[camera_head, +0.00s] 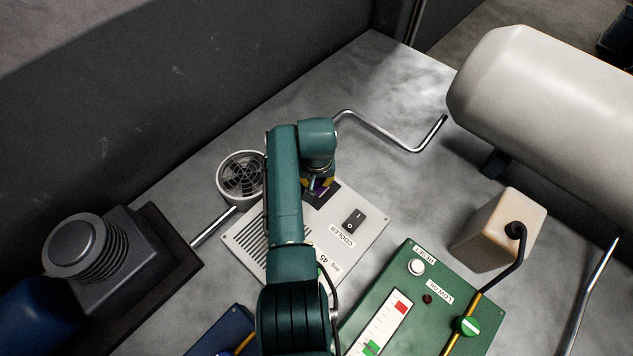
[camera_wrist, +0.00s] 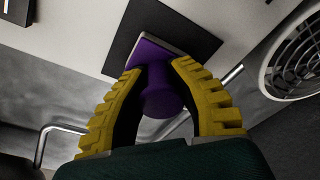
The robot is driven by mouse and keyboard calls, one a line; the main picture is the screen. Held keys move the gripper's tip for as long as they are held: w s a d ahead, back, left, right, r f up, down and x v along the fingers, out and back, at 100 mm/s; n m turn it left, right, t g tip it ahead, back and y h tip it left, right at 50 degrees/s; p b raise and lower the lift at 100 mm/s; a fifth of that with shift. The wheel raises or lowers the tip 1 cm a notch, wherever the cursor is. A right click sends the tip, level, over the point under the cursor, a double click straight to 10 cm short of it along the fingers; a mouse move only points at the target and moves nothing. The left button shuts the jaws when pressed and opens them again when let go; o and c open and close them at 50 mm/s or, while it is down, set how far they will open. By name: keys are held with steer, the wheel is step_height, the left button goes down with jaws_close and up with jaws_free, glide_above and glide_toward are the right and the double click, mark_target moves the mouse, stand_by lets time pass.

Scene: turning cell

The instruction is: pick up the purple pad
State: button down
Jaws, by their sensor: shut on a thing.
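The purple pad (camera_wrist: 158,75) shows in the wrist view as a purple piece with a rounded knob, between the yellow fingers of my gripper (camera_wrist: 160,68). My gripper is shut on it. The pad is over a black square patch (camera_wrist: 128,24) on the light cooler panel; whether it touches the patch I cannot tell.
The cooler panel (camera_head: 372,225) has a black rocker switch (camera_head: 354,219) beside my gripper. A round fan (camera_head: 240,172) stands left of the arm. A green control panel (camera_head: 450,318) is at lower right, with a bent metal rod (camera_head: 385,134) behind.

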step_height(320, 180, up, 10)
steer(key=p, duration=0.3)
steer(key=c, duration=1.5)
jaws_free()
steer(key=shift+c, duration=0.2)
jaws_close()
